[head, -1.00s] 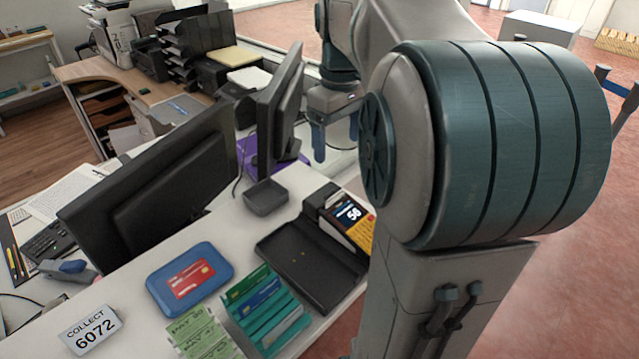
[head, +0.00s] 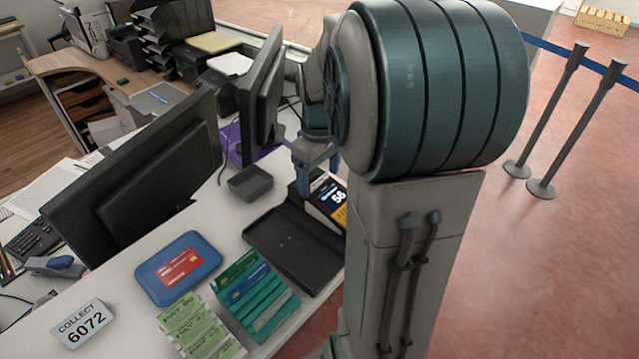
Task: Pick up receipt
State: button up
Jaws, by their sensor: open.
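I cannot make out a receipt for certain. The payment terminal (head: 328,203), with a lit screen reading 56 and an orange panel, stands at the counter's right edge, partly hidden by my arm. My gripper (head: 318,166) is open, fingers pointing down, and appears just above or behind the terminal's top end. My arm hides part of the gripper, and I cannot tell whether anything is between its fingers. Green printed slips (head: 196,328) lie at the counter's front.
A black tray (head: 290,250) lies beside the terminal. A teal card rack (head: 262,300), a blue tray with a red card (head: 150,285), a COLLECT 6072 sign (head: 82,324) and a small grey dish (head: 250,184) share the counter (head: 205,220). Monitors (head: 140,185) stand behind.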

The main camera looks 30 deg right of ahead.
jog(key=c, duration=1.1)
jog(key=shift+c, duration=0.2)
